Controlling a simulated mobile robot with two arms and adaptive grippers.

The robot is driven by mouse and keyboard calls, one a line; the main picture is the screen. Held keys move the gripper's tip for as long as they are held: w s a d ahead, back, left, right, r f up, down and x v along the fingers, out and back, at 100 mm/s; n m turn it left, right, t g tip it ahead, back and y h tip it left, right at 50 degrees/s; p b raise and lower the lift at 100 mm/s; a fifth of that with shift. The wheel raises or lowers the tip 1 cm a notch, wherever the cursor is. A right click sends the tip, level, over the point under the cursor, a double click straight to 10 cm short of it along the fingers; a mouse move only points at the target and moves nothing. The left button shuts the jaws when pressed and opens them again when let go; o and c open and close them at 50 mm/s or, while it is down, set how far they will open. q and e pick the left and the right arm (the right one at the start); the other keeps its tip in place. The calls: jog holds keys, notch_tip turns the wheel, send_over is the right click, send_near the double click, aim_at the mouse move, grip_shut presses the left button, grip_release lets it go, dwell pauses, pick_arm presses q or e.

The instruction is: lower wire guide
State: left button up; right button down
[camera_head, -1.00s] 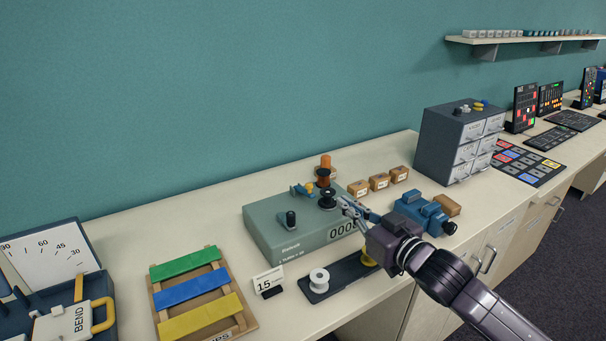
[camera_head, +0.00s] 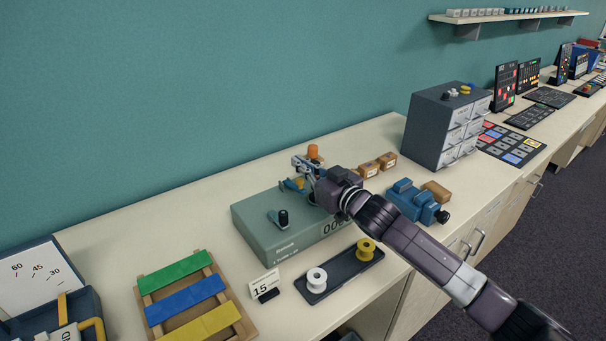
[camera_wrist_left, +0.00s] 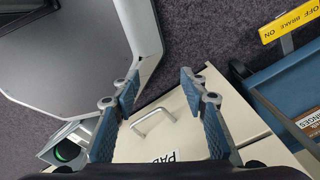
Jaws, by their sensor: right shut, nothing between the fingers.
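The green-grey winding machine (camera_head: 262,228) stands on the counter, with a black crank knob (camera_head: 283,218) and a number counter on its front. A small blue wire guide with a yellow part (camera_head: 291,185) sits on its top near the back. My right gripper (camera_head: 302,165) is shut and empty, just above and behind the wire guide, close to an orange spool (camera_head: 314,153). I cannot tell whether it touches the guide. The gripper and wrist hide the machine's spindle. My left gripper (camera_wrist_left: 157,88) is open and empty in the left wrist view, above a cabinet front.
A blue clamp-like device (camera_head: 412,200), small boxes (camera_head: 370,169) and a drawer cabinet (camera_head: 432,125) stand to the right. Coloured strips (camera_head: 187,300) lie left.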

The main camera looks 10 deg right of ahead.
aim_at(301, 187)
jog(key=f, duration=0.2)
jog(key=s+f, duration=0.1)
jog(key=shift+d+p, duration=0.25)
jog(key=shift+p, duration=0.1)
jog(key=shift+s+f, duration=0.1)
jog(key=shift+f, duration=0.2)
pick_arm(q)
jog(key=shift+w+r, duration=0.55)
jog(key=shift+w, duration=0.05)
jog(key=shift+a, duration=0.1)
pick_arm(e)
jog(key=shift+f, duration=0.1)
pick_arm(q)
jog(key=shift+s+r, duration=0.1)
pick_arm(e)
jog(key=shift+s+d+f, duration=0.15)
jog(key=shift+s+f, duration=0.25)
jog(key=shift+f, duration=0.35)
jog(key=shift+s+d+f, duration=0.15)
jog(key=shift+s+f, duration=0.2)
jog(key=shift+f, duration=0.4)
